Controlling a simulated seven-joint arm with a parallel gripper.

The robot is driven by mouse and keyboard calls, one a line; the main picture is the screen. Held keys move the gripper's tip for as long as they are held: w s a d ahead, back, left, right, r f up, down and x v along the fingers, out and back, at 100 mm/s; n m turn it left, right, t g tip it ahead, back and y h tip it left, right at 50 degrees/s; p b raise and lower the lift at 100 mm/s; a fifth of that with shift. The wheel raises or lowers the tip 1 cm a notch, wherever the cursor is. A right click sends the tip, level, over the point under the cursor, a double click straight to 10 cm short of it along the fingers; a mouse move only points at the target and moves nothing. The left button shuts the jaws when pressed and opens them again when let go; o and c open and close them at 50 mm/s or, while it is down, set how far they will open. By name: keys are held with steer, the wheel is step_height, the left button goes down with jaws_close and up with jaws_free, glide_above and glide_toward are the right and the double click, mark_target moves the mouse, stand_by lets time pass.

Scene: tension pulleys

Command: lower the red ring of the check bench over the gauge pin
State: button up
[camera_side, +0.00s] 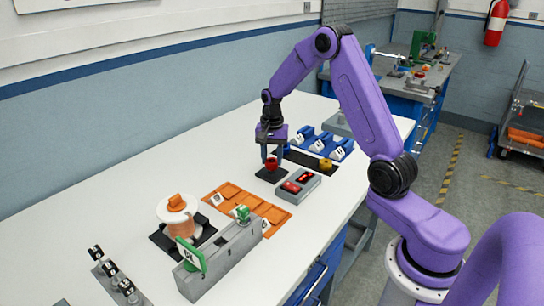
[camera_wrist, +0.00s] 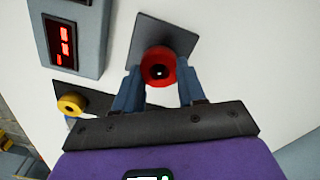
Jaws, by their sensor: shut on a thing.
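The red ring (camera_wrist: 152,56) is between the two fingers of my gripper (camera_wrist: 158,80) in the wrist view, and my gripper is shut on it. A small pale spot, which looks like the tip of the gauge pin (camera_wrist: 159,73), shows inside the ring's dark hole. In the side view the red ring (camera_side: 271,164) is under my gripper (camera_side: 270,156), over the dark plate (camera_side: 271,175) of the check bench. The ring looks close above the plate, but I cannot tell its exact height or whether it is around the pin.
A grey box with red digits (camera_side: 300,185) stands right beside the plate. A yellow ring (camera_side: 325,164) sits on a dark strip behind it, near blue bins (camera_side: 322,144). Orange trays (camera_side: 247,205) and a white spool (camera_side: 178,212) are nearer. The white table left of the plate is clear.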

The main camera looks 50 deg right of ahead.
steer(key=shift+f, duration=0.45)
steer(key=o, duration=1.5)
steer(key=shift+r, duration=0.15)
steer(key=shift+r, duration=3.85)
